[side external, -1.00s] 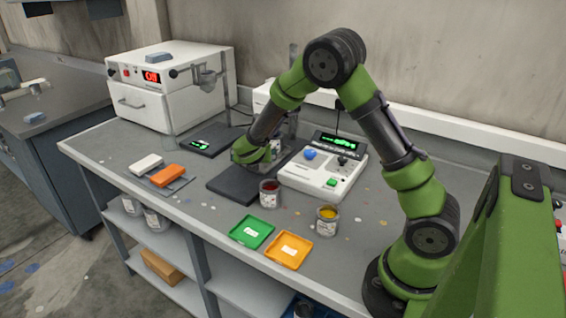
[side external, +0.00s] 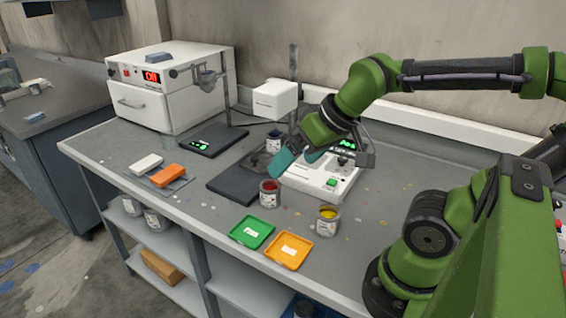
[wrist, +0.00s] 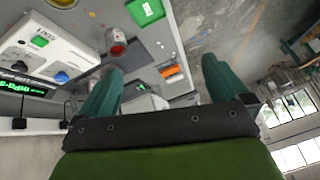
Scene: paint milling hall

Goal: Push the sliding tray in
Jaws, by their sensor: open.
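A dark flat slab (side external: 236,184), apparently the sliding tray, lies out toward the bench front, before the mixer stand with its white head (side external: 275,100). My gripper (side external: 298,160) is open, its teal fingers pointing down and left. It hangs over the white control box (side external: 318,185), to the right of the slab, with nothing between the fingers. In the wrist view the open fingers of my gripper (wrist: 160,80) frame the bench at a slant. My gripper hides part of the control box. Whether a finger touches anything is unclear.
A red paint can (side external: 270,193) stands by the slab's front right corner. A yellow paint can (side external: 327,220), a green tray (side external: 252,232) and an orange-yellow tray (side external: 288,250) are nearer the front. An orange block (side external: 168,175) lies left. A white oven (side external: 165,90) stands behind.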

